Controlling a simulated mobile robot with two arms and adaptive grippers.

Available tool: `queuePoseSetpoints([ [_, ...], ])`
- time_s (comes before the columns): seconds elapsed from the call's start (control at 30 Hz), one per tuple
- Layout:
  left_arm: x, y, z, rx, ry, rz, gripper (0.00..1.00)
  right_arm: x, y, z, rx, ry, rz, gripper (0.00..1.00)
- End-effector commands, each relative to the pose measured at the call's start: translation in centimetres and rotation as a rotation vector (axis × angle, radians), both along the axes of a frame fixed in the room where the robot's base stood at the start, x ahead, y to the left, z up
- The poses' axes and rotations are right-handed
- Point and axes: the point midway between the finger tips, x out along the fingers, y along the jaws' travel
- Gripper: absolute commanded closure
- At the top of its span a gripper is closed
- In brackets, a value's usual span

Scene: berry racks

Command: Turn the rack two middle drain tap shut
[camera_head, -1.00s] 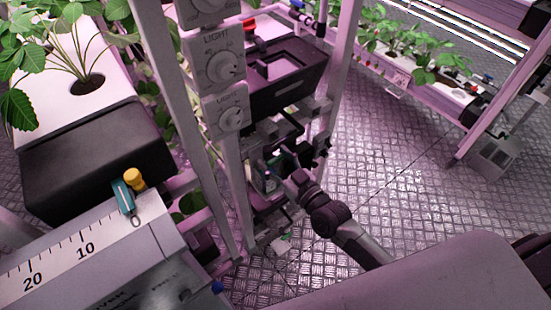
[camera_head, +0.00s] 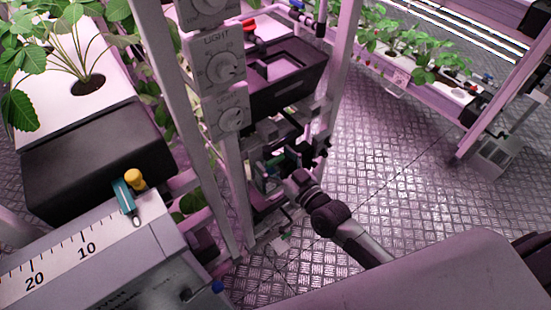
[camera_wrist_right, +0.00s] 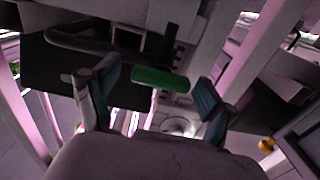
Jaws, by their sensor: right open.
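A green tap handle (camera_wrist_right: 160,79) shows in the right wrist view as a short rounded bar. It lies across the space between the two teal-padded fingers of my right gripper (camera_wrist_right: 158,88). The fingers are spread, and I cannot tell whether either touches the handle. In the head view my right gripper (camera_head: 281,164) is low among the fittings of the near rack (camera_head: 230,185). A small dark green patch (camera_head: 304,148) shows beside it, partly hidden. Which tap this is, and its exact turn, are unclear. My left gripper is out of view.
White rack posts (camera_head: 336,75) and a dark tank (camera_head: 290,78) stand close around the gripper. Light dials (camera_head: 225,68) are mounted on the near post. A white box with a ruler scale (camera_head: 85,260) is at lower left. Open metal floor (camera_head: 400,170) lies to the right.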

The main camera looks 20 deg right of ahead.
Motion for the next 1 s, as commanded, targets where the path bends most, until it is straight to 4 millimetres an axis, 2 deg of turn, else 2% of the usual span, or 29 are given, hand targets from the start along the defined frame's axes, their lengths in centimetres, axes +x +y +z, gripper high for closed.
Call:
queuePoseSetpoints([
  [0.17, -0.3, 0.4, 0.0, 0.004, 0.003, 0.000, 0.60, -0.1, 0.0, 0.0, -0.001, 0.000, 0.000, 0.17],
  [0.27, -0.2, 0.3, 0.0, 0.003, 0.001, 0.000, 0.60, -0.9, -0.3, -0.1, -0.002, 0.000, 0.000, 0.17],
  [0.7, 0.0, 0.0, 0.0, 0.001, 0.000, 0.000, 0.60, -9.0, -3.3, -0.1, -0.003, 0.002, 0.001, 0.17],
  [0.83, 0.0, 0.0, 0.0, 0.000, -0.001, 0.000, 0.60, -10.5, -3.8, -0.1, -0.001, 0.001, 0.000, 0.17],
  [1.0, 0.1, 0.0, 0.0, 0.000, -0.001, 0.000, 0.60, -11.3, -4.1, 0.0, 0.000, 0.000, 0.000, 0.17],
])
